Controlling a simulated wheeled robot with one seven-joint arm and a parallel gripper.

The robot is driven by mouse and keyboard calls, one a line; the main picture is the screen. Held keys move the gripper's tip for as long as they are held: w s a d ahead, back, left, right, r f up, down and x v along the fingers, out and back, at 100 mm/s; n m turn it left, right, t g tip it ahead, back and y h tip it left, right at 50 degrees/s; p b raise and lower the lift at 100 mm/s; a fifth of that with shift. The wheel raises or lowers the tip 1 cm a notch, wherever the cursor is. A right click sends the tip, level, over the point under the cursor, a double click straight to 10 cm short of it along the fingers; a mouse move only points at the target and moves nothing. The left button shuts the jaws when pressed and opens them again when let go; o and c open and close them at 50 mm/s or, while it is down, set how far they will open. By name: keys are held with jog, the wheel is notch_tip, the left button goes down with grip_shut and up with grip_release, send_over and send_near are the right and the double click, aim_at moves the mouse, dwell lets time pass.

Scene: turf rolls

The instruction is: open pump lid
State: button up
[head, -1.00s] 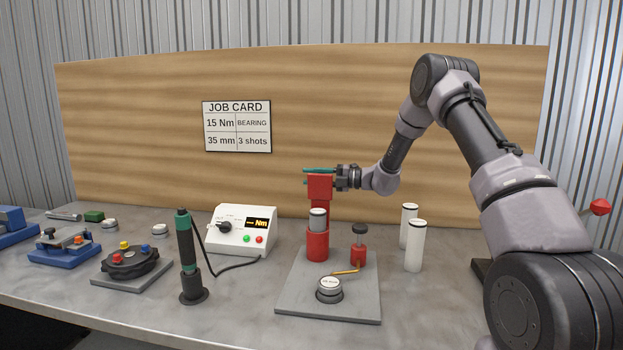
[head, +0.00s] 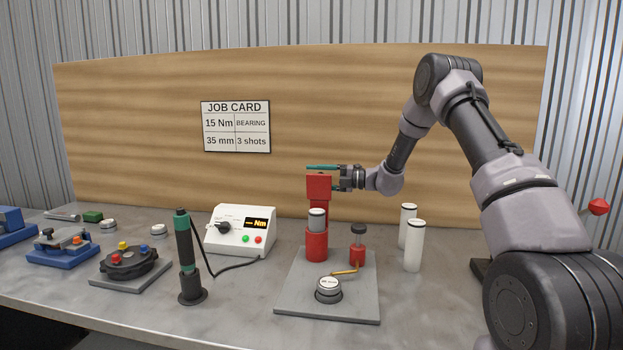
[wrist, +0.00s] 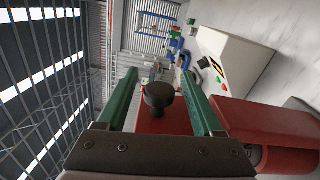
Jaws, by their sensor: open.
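The small red pump (head: 358,255) stands at the back right of the grey base plate, with a dark round cap (head: 358,229) on top, apart from my gripper. My gripper (head: 318,178) is open at the top of the red press head (head: 319,188), left of and above the pump. In the head view one teal finger shows above the head; the other is mostly hidden. In the wrist view a dark round knob (wrist: 158,97) on a red block stands between my spread green fingers, with gaps at both sides. I cannot tell which part is the pump lid.
The grey base plate (head: 300,298) also holds a red cup with a pale cylinder (head: 317,222) and a round bearing (head: 328,287). Two white cartridges (head: 414,247) stand at right. A white torque box (head: 240,232) and a green-topped driver (head: 184,250) stand at left.

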jog(key=s+d, duration=0.1)
jog(key=d, duration=0.8)
jog(key=shift+s, duration=0.4)
jog(key=shift+d, duration=0.15)
jog(key=shift+d, duration=0.1)
